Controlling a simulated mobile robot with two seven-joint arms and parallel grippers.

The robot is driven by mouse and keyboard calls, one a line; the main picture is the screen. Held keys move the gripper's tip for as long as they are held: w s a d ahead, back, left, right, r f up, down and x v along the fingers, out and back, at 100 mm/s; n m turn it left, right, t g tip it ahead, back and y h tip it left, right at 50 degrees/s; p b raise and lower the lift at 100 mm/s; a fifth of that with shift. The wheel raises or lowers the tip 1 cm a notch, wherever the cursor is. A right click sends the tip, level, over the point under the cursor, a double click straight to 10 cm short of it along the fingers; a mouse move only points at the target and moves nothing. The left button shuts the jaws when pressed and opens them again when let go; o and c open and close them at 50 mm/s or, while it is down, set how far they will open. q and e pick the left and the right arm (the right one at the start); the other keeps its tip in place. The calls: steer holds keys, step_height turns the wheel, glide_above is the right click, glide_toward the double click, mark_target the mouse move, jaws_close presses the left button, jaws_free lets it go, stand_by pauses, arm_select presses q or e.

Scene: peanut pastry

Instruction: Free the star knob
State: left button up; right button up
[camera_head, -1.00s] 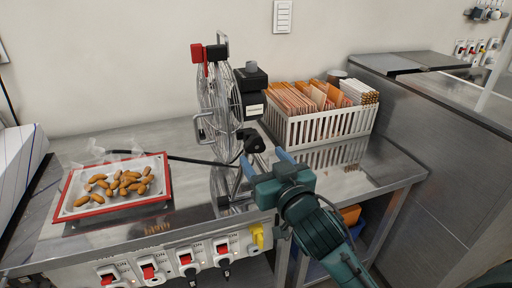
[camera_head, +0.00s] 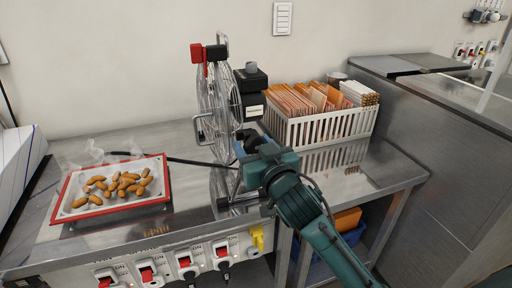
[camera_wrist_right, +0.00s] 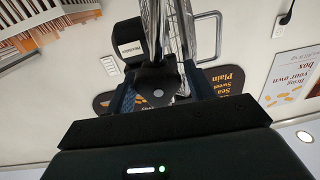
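The star knob (camera_wrist_right: 156,82) is black, with a pale spot at its middle, on the near side of the wire drum machine (camera_head: 217,100). In the head view my right gripper (camera_head: 245,146) covers it. In the right wrist view the knob lies between the two blue fingers of my right gripper (camera_wrist_right: 160,92). The fingers stand apart, one on each side, and I see no clear contact. My left gripper is not in view.
A red-rimmed tray (camera_head: 67,190) of peanut-shaped pastries is at the left of the steel counter. A white slatted crate (camera_head: 320,129) of packages stands behind my right arm. A black cable crosses the counter. Switches and sockets (camera_head: 185,260) line its front.

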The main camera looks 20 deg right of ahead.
steer(key=c, duration=0.6)
steer(key=shift+n+p, duration=1)
steer(key=shift+p, duration=0.05)
steer(key=shift+f+n+p, duration=0.1)
steer(key=shift+n+p, duration=0.25)
steer(key=shift+n, duration=0.35)
steer(key=o, duration=0.9)
steer(key=shift+d, duration=0.1)
